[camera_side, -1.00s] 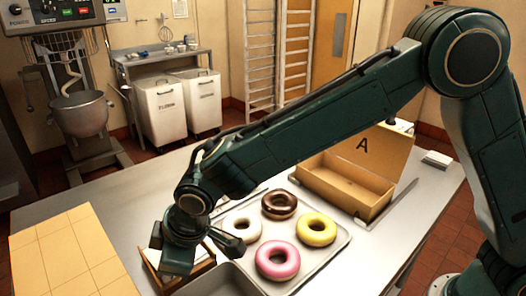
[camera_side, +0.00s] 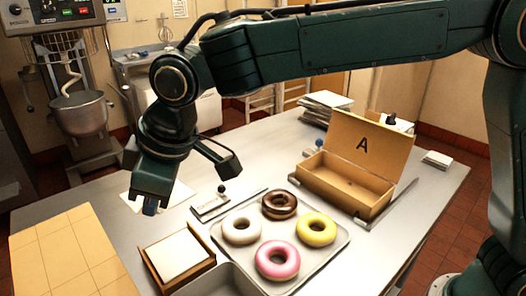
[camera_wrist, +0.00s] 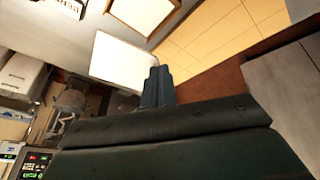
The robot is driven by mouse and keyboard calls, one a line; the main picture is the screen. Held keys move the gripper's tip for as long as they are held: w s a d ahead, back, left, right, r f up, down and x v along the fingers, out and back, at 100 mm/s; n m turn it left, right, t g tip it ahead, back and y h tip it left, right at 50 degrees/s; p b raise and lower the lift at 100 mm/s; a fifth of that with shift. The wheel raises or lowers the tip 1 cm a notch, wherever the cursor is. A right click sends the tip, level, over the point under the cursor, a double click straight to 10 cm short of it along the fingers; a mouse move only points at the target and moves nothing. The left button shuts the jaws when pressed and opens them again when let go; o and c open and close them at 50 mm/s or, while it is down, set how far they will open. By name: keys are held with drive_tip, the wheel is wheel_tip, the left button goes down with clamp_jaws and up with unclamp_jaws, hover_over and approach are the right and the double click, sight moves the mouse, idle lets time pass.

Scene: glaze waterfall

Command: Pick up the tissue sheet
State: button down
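The tissue sheet is a thin white square (camera_side: 178,192), seen in the side view beside and partly behind my gripper (camera_side: 150,207). A brown wooden holder (camera_side: 205,268) with more white sheets (camera_side: 178,254) stands below and to the right of my gripper. The holder's sheets also show at the top of the wrist view (camera_wrist: 142,12).
A tray (camera_side: 342,232) holds a white, a chocolate, a yellow and a pink donut. An open cardboard box (camera_side: 340,184) marked A stands behind it at the right. A tan gridded board (camera_side: 68,258) lies at the left.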

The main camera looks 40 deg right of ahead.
drive_tip(key=shift+r, duration=2.6)
drive_tip(key=shift+d, duration=0.15)
